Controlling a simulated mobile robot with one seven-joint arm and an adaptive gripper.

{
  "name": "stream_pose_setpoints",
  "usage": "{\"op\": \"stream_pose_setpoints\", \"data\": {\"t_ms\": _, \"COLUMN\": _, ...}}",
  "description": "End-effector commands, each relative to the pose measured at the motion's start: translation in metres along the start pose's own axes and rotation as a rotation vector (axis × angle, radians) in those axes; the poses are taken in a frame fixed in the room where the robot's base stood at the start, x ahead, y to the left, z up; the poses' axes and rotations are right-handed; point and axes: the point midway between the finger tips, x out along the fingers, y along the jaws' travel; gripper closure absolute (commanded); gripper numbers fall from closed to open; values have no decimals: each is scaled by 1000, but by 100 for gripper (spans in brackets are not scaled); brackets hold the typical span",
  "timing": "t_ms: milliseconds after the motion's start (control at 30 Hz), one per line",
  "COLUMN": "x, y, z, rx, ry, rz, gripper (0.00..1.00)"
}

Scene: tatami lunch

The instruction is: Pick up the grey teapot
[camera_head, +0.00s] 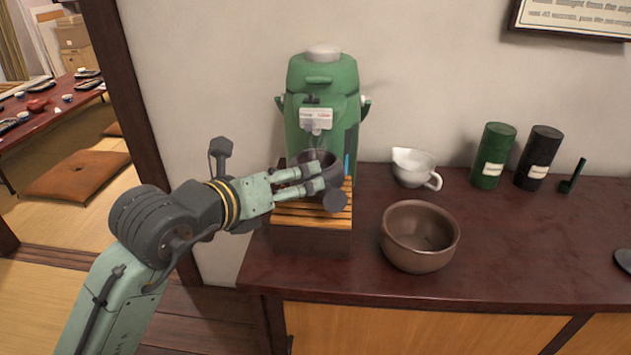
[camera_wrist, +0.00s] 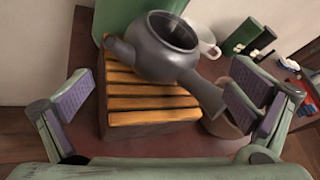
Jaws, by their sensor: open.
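The grey teapot (camera_wrist: 158,55) sits upright and open-topped on a slatted wooden stand (camera_wrist: 150,115) in the wrist view. Its side handle (camera_wrist: 205,92) points toward the lower right, and its spout toward the left. In the head view the teapot (camera_head: 316,160) is partly hidden behind my gripper, in front of the green dispenser. My gripper (camera_head: 322,180) is open at the stand's near side. In the wrist view its two padded fingers (camera_wrist: 158,97) are spread wide, with the stand and the teapot handle between them. The right finger is close to the handle; I cannot tell whether they touch.
A green dispenser (camera_head: 320,100) stands behind the stand (camera_head: 312,212). A brown bowl (camera_head: 419,238) and a white spouted cup (camera_head: 413,167) are to the right. Green (camera_head: 493,156) and black (camera_head: 539,158) canisters stand farther right. The counter's front right is mostly clear.

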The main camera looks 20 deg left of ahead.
Motion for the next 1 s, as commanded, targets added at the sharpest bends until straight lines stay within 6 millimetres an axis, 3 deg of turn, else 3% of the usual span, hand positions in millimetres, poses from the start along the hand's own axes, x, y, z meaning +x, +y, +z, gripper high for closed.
{"op": "stream_pose_setpoints", "data": {"t_ms": 100, "x": 20, "y": -2, "z": 2, "rx": 1, "ry": 2, "rz": -2, "gripper": 0}}
{"op": "stream_pose_setpoints", "data": {"t_ms": 367, "x": 43, "y": -2, "z": 2, "rx": -1, "ry": -2, "rz": -2, "gripper": 0}}
{"op": "stream_pose_setpoints", "data": {"t_ms": 700, "x": 88, "y": -2, "z": 3, "rx": -2, "ry": -3, "rz": -2, "gripper": 0}}
{"op": "stream_pose_setpoints", "data": {"t_ms": 1000, "x": 92, "y": -1, "z": 2, "rx": 0, "ry": -6, "rz": -1, "gripper": 1}}
